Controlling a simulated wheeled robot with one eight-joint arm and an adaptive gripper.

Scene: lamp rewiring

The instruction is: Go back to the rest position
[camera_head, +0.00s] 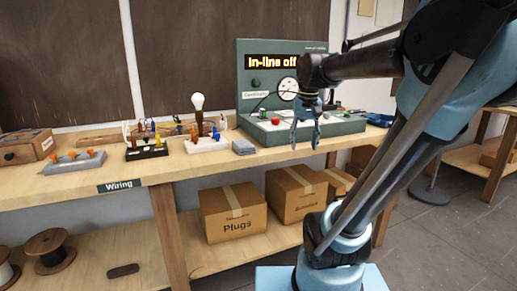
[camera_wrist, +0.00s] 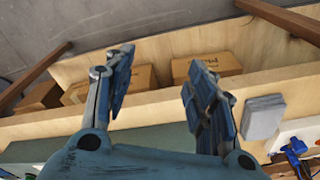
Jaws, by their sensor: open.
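My gripper (camera_head: 304,133) hangs pointing down in front of the green test panel (camera_head: 246,75), above the bench's front part. Its two fingers are apart with nothing between them. In the wrist view my gripper (camera_wrist: 155,95) also shows open and empty, with the bench edge and boxes beyond it. The panel's display reads "In-line off", and a round dial shows beside my arm. My arm hides part of the panel's right side.
The wooden bench (camera_head: 85,182) carries a lamp board with a white bulb (camera_head: 198,102), a grey block (camera_head: 243,147) and a grey stand with orange parts (camera_head: 74,161). Cardboard boxes (camera_head: 233,213) and spools (camera_head: 50,250) sit on the lower shelf. Floor shows at right.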

